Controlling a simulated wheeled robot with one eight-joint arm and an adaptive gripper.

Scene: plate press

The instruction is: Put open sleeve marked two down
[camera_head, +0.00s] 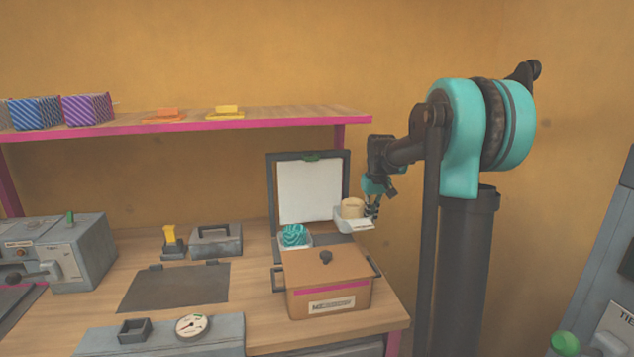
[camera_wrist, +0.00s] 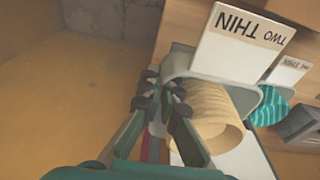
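The open sleeve marked two is a pale tray with a "TWO THIN" label (camera_wrist: 252,24) and a beige ribbed roll (camera_wrist: 218,115) in it. In the head view the sleeve (camera_head: 357,225) is at the table's back right, in front of the white panel's right edge, and looks raised. My gripper (camera_head: 373,208) is at its right side. In the wrist view my gripper (camera_wrist: 158,98) has its fingertips close together at the sleeve's near wall and appears shut on it. The exact contact is partly hidden by the fingers.
A second sleeve with a teal striped roll (camera_head: 294,235) stands to the left, by the upright white panel (camera_head: 309,190). A brown lidded box (camera_head: 320,270) is in front. A dark flat mat (camera_head: 175,289) lies bare on the table. A shelf (camera_head: 290,118) runs above.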

